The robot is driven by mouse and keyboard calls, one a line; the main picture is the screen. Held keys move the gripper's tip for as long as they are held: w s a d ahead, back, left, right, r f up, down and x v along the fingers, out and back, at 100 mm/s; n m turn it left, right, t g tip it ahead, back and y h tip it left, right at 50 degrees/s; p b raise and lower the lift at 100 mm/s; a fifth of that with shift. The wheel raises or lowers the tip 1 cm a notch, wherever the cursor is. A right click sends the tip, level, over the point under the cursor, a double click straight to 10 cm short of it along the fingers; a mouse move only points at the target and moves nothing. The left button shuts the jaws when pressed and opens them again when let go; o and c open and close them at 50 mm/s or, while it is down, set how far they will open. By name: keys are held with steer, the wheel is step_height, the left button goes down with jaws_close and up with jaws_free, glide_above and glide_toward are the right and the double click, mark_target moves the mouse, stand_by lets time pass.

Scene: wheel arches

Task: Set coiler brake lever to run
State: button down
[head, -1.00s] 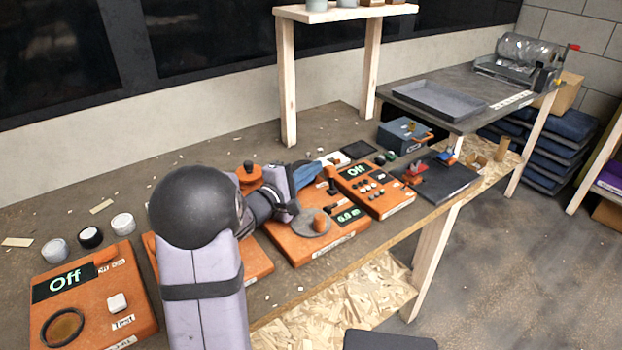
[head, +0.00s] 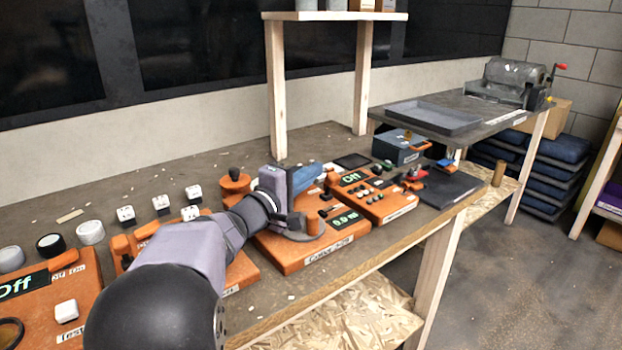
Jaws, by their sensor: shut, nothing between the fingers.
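The coiler unit (head: 285,257) is an orange box on the bench, labelled along its front. Its small green display (head: 344,219) seems to read 0.0 m. A grey disc (head: 308,234) lies on its top, partly covered by my wrist. A small black-topped lever or knob (head: 325,197) stands beside the display; I cannot tell whether it is the brake lever or how it is set. My gripper (head: 297,222) seems to be the dark part low over the disc, shut and empty. My wrist hides part of the coiler top, and contact is unclear.
To the right is an orange panel reading Off (head: 385,203), then a blue-grey box (head: 401,146) and a dark mat (head: 452,190). A black-topped orange post (head: 235,181) stands behind my arm. White switch blocks (head: 162,204) stand at left. A wooden shelf leg (head: 276,90) rises behind.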

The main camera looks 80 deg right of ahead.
steer(key=b+v, duration=0.1)
steer(key=v, duration=0.2)
steer(key=f+b+v, duration=0.1)
steer(key=b+v, duration=0.1)
steer(key=v, duration=0.1)
steer(key=b+v, duration=0.1)
steer(key=v, duration=0.3)
steer(key=shift+w+d+f, duration=0.1)
steer(key=shift+f, duration=0.05)
